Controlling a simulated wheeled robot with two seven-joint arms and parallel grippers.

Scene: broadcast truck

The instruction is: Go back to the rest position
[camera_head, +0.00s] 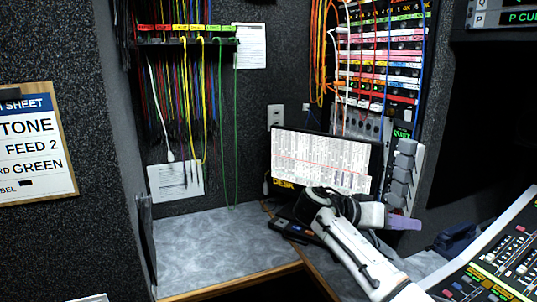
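My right arm comes in from the lower right as a white link. It bends at a dark joint in front of the monitor's lower edge. My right gripper (372,214) is at the folded end of this arm, low in front of the monitor (325,158). Its fingers are too small and overlapped to show whether they are open or shut. A pale lavender piece (404,223) shows just right of it; I cannot tell whether they touch. My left gripper is out of the picture.
A grey counter (205,250) with a wooden edge is mostly clear at left. A dark device (293,230) lies below the monitor. A mixing console (495,265) is at lower right. Cables hang from a patch rail (185,41). A clipboard (38,145) hangs at left.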

